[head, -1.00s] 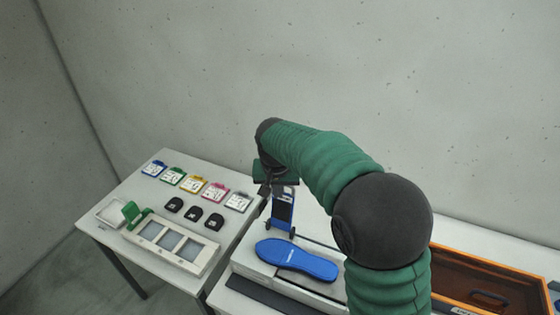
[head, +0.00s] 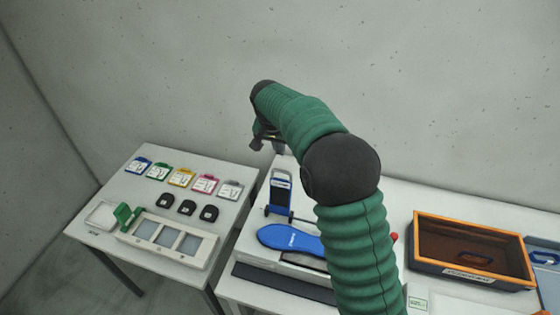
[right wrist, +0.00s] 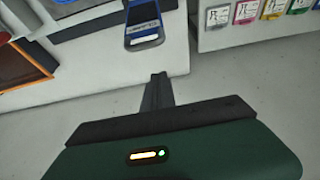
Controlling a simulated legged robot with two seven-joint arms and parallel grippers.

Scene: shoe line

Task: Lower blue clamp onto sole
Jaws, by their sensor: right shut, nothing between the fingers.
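The blue clamp (head: 280,195) stands upright behind the blue sole (head: 290,239), with a dark panel and a pale label near its top. The clamp is raised, not down on the sole. The sole lies flat on the white bench, its right part hidden by my right arm. My right gripper (head: 262,140) is above and a little left of the clamp's top, apart from it. In the right wrist view, my right gripper (right wrist: 157,92) is shut and empty, with the clamp's top (right wrist: 143,25) just beyond its tips. My left gripper is not in view.
A side table at left holds coloured cards (head: 181,177), dark pads (head: 187,207) and a tray with compartments (head: 170,237). An orange-rimmed box (head: 418,250) stands on the bench at right. A wall rises behind.

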